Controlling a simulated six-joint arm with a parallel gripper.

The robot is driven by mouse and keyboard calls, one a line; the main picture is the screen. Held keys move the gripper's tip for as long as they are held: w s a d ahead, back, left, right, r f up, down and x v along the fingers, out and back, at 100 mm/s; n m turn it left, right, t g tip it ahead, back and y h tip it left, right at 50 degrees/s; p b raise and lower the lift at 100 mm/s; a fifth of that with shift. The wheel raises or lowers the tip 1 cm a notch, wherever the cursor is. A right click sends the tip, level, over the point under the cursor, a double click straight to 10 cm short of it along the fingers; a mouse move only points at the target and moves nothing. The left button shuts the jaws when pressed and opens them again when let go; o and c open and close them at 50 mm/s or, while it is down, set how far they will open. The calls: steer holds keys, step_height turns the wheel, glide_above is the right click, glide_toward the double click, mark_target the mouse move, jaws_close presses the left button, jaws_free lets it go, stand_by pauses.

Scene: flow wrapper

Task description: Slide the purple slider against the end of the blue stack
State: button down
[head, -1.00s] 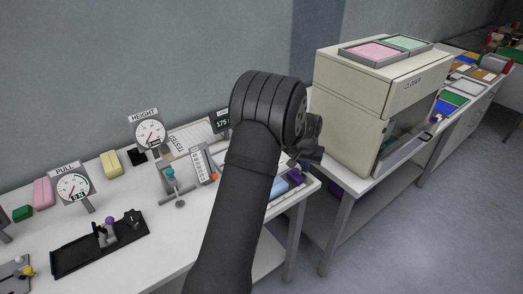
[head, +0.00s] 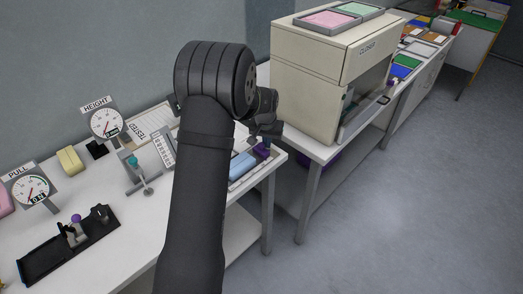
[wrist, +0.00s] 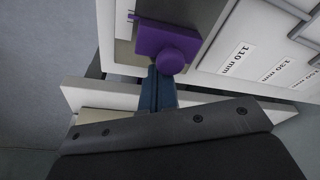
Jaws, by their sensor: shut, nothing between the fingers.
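The purple slider (head: 262,150) sits at the right end of a low fixture near the table's right edge. The light blue stack (head: 242,165) lies to its left in the same fixture. In the wrist view the slider (wrist: 163,42) is a purple block with a round knob on the near side. My gripper's narrow dark blue fingers (wrist: 157,88) are shut and empty, with their tips close to the knob. I cannot tell whether they touch it. The blue stack is not clearly visible in the wrist view. In the head view my gripper (head: 270,138) is beside the slider.
White plates marked "110 mm" (wrist: 237,60) and "130 mm" lie beside the slider. A cream cabinet (head: 305,75) stands right of the table. The HEIGHT gauge (head: 104,120), a teal-knobbed stand (head: 138,172) and a black fixture (head: 45,258) are further left.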

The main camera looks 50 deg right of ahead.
mark_target(259, 148)
steer(key=shift+a, duration=3.2)
steer(key=shift+d, duration=0.2)
steer(key=shift+d, duration=0.45)
steer(key=d+v, duration=0.1)
steer(key=v, duration=0.6)
steer(key=shift+w, duration=0.35)
